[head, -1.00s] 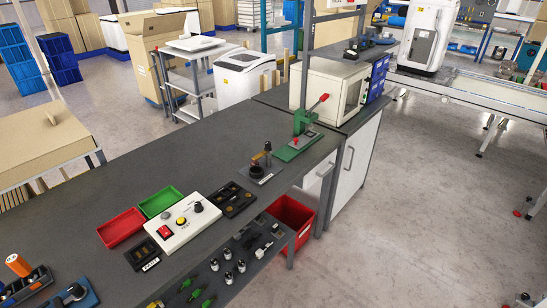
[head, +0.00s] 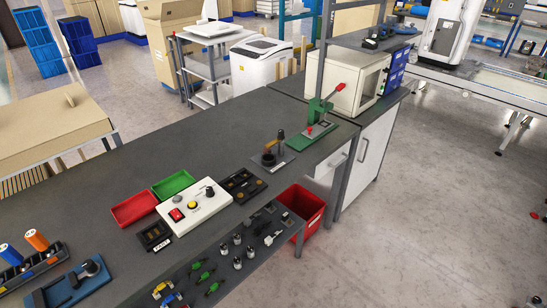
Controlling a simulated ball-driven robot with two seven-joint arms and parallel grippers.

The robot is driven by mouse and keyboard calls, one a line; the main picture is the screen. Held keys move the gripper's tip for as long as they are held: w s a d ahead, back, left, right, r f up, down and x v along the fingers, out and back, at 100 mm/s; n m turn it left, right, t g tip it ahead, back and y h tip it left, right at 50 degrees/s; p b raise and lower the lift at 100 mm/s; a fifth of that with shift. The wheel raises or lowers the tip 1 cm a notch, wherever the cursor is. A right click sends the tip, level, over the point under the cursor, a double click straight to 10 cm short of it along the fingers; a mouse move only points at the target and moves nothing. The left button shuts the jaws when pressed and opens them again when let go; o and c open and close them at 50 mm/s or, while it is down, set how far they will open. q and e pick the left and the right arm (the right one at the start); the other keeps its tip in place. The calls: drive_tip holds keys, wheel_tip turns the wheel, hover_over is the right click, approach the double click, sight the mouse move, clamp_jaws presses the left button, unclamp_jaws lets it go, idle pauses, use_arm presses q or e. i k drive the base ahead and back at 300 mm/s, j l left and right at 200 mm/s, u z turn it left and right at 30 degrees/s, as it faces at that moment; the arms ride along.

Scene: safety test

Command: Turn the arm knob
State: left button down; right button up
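A white control box (head: 194,206) lies on the dark workbench in the head view. On its top are a red switch (head: 176,215), a yellow button (head: 192,206), a small grey-brown round part, and a black knob (head: 210,192) at its right end. I cannot read any label that says which is the arm knob. The knob's pointer direction is too small to tell. Neither of my grippers shows in the view.
A red tray (head: 134,208) and a green tray (head: 174,184) lie behind the box. Black part holders (head: 243,185) flank it. A green lever press (head: 312,125) stands farther right. A red bin (head: 301,206) is below the bench. The bench's back left is clear.

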sight(281, 136)
drive_tip(key=i+l, duration=0.25)
drive_tip(key=i+l+u, duration=0.15)
drive_tip(key=l, duration=0.3)
drive_tip(key=i+l, duration=0.3)
drive_tip(key=i+l+u, duration=0.1)
drive_tip(key=i+l, duration=0.15)
drive_tip(key=l, duration=0.25)
